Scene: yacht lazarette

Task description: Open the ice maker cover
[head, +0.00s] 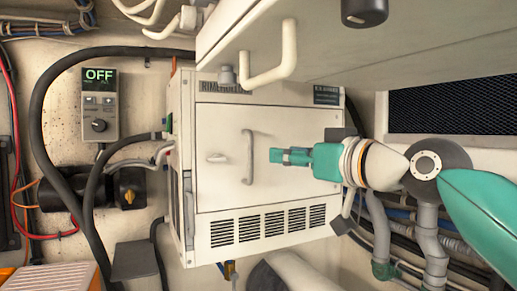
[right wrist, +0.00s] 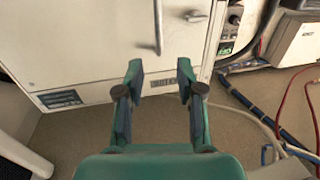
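The ice maker (head: 215,196) is a white box on the wall in the middle of the head view, with vent slots low on its front. Its front cover (head: 222,130) looks shut and carries a vertical grey handle (head: 248,157) and a small latch (head: 216,157). The handle (right wrist: 158,28) and latch (right wrist: 195,16) also show in the right wrist view. My right gripper (head: 274,156) is right of the handle in the head view, apart from it. In the right wrist view its fingers (right wrist: 160,70) are spread and empty, the handle beyond them. My left gripper is not in view.
An overhead white panel with a bar handle (head: 272,62) juts out above the ice maker. A control box reading OFF (head: 99,103) is on the left wall, with thick black hoses beside it. Pipes (head: 380,225) and a dark vent grille (head: 450,108) are at the right.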

